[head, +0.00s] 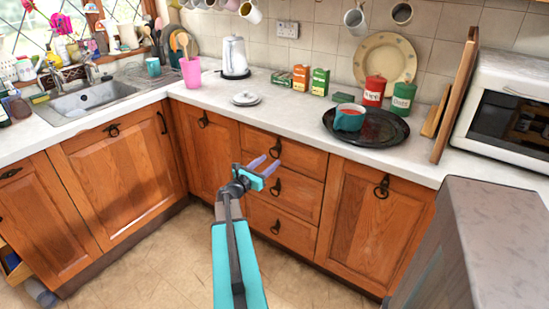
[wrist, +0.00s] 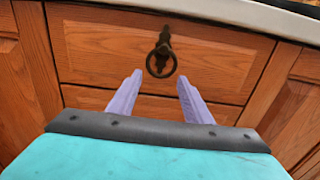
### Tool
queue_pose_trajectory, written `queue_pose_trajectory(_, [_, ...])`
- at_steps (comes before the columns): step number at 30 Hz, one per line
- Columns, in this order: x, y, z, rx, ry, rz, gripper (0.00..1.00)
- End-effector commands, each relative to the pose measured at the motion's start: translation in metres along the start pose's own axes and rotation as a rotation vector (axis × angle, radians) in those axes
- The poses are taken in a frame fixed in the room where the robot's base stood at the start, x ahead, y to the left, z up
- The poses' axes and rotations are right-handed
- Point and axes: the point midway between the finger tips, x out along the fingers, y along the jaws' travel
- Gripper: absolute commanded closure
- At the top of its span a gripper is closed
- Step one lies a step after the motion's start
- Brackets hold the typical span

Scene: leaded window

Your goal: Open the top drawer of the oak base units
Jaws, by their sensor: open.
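The top drawer (head: 300,157) of the oak base units is the uppermost of a stack of three in the middle of the run, and its front sits flush with its neighbours. It carries a dark ring handle (head: 276,149). In the wrist view the drawer front (wrist: 105,50) fills the upper middle, with the ring handle (wrist: 161,60) hanging near its centre. My gripper (head: 265,168) is open and empty in front of the drawer. In the wrist view its two lilac fingers (wrist: 158,82) point toward the drawer, one to each side below the ring, apparently not touching it.
Two more drawers (head: 297,195) lie below, with cupboard doors (head: 362,215) on either side. The worktop (head: 265,103) above holds a black tray (head: 385,130), a kettle (head: 234,58) and tins. A grey-topped unit (head: 500,230) stands at right. The floor (head: 160,255) at front left is clear.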

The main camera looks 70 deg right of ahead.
Motion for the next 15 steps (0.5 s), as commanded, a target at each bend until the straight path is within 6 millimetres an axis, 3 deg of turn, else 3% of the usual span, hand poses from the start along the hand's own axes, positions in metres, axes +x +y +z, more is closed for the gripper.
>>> queue_pose_trajectory(6, [0.028, 0.001, 0.000, 0.000, 0.000, -0.001, 0.54])
queue_pose_trajectory(15, [0.048, 0.000, 0.000, 0.000, 0.000, 0.000, 0.54])
